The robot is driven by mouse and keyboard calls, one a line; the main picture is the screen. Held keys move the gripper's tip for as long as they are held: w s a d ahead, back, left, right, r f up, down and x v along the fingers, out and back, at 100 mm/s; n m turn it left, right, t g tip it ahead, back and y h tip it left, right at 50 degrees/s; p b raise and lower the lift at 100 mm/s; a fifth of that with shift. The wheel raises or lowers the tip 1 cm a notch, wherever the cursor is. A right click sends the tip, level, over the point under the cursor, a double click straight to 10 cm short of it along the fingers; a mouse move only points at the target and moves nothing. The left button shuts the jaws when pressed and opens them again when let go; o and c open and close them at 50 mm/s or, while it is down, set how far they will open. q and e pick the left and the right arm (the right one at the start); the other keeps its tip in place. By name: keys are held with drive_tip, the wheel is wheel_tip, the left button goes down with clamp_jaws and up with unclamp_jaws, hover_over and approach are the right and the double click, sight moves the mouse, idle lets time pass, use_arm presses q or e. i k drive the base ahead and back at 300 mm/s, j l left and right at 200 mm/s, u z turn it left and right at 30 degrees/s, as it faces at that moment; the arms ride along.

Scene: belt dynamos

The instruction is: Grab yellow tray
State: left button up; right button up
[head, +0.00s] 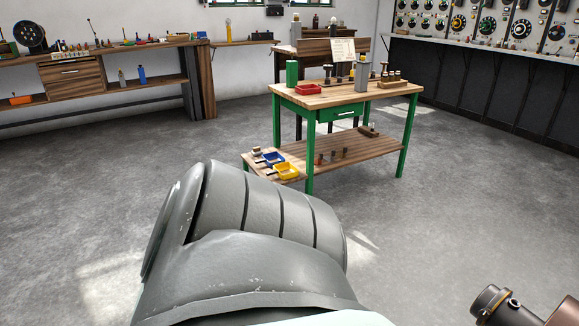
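The yellow tray (286,171) is a small open bin on the left end of the lower shelf of the green-legged workbench (345,97). A blue tray (271,158) sits just behind and left of it on the same shelf. Small dark pieces lie by both trays, too small to make out. Neither of my grippers shows in the head view, and the yellow tray stands well away across the floor.
A red tray (309,89), a green cylinder (292,73) and several small parts stand on the bench top. Wooden shelving (75,72) lines the left wall. A dark control console (490,85) runs along the right. Grey floor (440,215) is open before the bench.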

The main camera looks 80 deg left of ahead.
sight(285, 171)
drive_tip(key=u, duration=2.65)
drive_tip(key=i+j, duration=0.15)
drive_tip(key=i, duration=0.15)
drive_tip(key=i+j, duration=0.1)
drive_tip(key=i, duration=0.2)
drive_tip(key=i+l+u, duration=0.15)
drive_tip(key=i, duration=0.3)
drive_tip(key=i+l+u, duration=0.2)
drive_tip(key=i, duration=0.25)
drive_tip(key=i+l+u, duration=0.15)
drive_tip(key=i, duration=0.25)
drive_tip(key=i+l+u, duration=0.1)
drive_tip(key=l, duration=0.3)
drive_tip(key=i+l+u, duration=0.1)
drive_tip(key=i+l, duration=0.15)
drive_tip(key=i+l+u, duration=0.1)
drive_tip(key=l, duration=0.4)
drive_tip(key=i+l+u, duration=0.1)
drive_tip(key=l, duration=0.5)
drive_tip(key=l+u, duration=0.1)
drive_tip(key=l, duration=0.5)
drive_tip(key=i, duration=0.05)
